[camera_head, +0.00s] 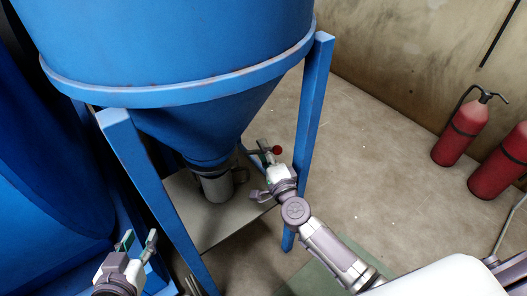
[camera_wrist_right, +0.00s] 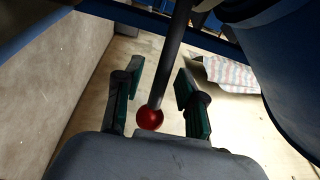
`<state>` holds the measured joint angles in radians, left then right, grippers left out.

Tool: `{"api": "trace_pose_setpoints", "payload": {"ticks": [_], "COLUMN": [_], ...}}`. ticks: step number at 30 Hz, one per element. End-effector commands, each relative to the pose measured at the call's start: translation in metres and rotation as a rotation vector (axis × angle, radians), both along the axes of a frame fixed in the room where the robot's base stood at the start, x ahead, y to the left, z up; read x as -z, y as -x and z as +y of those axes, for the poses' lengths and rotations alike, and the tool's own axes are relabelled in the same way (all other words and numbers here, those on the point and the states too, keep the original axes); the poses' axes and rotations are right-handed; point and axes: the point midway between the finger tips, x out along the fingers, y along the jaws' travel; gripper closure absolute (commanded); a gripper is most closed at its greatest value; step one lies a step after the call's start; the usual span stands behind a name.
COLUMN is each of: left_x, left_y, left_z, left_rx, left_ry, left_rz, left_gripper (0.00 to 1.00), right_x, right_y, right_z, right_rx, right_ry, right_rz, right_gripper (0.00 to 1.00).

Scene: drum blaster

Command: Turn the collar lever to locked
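The collar lever is a dark rod with a red ball knob (camera_head: 276,150). It sticks out to the right below the blue hopper cone, near the grey collar (camera_head: 217,187). In the right wrist view the rod comes down between my finger pads to the red ball (camera_wrist_right: 149,118). My right gripper (camera_head: 258,172) is open; its pads (camera_wrist_right: 160,88) stand either side of the rod with gaps, and I see no clear contact. My left gripper (camera_head: 139,240) is open and empty at the lower left, outside the hopper's front leg.
The blue hopper (camera_head: 180,40) stands on blue legs (camera_head: 312,120) close to my right arm. A grey plate (camera_head: 195,220) lies below the collar. Red fire extinguishers (camera_head: 461,130) stand at the right by the wall. The floor between is mostly clear. A striped sheet (camera_wrist_right: 230,74) shows in the wrist view.

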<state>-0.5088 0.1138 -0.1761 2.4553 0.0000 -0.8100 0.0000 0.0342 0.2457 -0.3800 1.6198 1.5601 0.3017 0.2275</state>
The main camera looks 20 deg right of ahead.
Motion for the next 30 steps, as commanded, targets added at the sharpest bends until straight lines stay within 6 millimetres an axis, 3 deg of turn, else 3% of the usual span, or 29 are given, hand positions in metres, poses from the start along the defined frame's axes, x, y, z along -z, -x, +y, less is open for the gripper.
{"api": "trace_pose_setpoints", "payload": {"ticks": [8,16,30], "left_x": [-0.0010,-0.0007,0.0010], "left_y": [-0.0006,-0.0005,0.0011], "left_z": [-0.0005,-0.0006,0.0002], "left_rx": [0.001,0.001,-0.001], "left_ry": [0.002,0.002,-0.002], "left_rz": [-0.006,-0.006,0.014], "left_gripper": [0.60,0.60,0.60], "right_x": [0.0001,0.0001,-0.0001], "right_y": [-0.0019,-0.0016,-0.0011], "right_z": [0.0005,0.0003,0.0007], "right_rx": [0.000,0.000,0.010], "right_ry": [0.000,0.001,0.000], "right_rz": [0.001,0.000,0.002], "right_gripper": [0.61,1.00,1.00]}}
